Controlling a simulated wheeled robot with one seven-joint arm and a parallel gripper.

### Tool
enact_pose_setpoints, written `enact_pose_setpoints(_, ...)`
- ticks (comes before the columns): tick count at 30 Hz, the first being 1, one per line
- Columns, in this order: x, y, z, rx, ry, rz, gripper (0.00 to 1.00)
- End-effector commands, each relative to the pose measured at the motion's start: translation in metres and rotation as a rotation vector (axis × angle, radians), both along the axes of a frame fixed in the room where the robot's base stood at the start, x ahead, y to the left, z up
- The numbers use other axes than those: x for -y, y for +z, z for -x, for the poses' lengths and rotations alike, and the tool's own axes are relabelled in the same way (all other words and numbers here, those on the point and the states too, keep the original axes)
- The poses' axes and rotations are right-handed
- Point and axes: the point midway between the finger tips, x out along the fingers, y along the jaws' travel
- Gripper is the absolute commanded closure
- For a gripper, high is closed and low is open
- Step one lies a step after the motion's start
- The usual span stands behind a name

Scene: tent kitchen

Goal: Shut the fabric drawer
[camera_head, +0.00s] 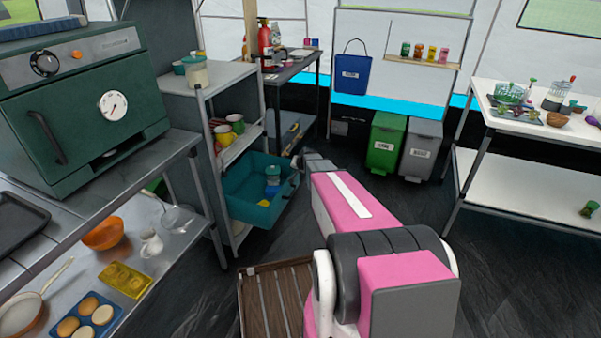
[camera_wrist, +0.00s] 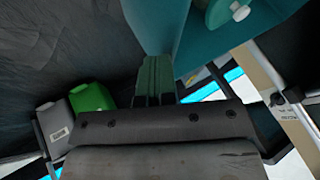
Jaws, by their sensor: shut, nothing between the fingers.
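The teal fabric drawer (camera_head: 244,210) is pulled out of the lower part of the grey shelf unit, and its open top faces up. A jar with a blue lid (camera_head: 272,175) stands inside it.
The shelf unit (camera_head: 196,80) stands beside a steel bench (camera_head: 180,240) with a green oven (camera_head: 75,95). A slatted wooden crate (camera_head: 275,300) is on the floor near my base. Green (camera_head: 384,142) and grey bins (camera_head: 420,150) stand at the back. Floor to the right is clear.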

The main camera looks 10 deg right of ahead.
Motion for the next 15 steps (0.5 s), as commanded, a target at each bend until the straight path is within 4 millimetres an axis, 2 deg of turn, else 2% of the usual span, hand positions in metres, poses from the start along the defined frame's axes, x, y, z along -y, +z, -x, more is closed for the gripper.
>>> enact_pose_setpoints(15, -0.105, -0.001, -0.079, 0.001, 0.004, 0.000, 1.00)
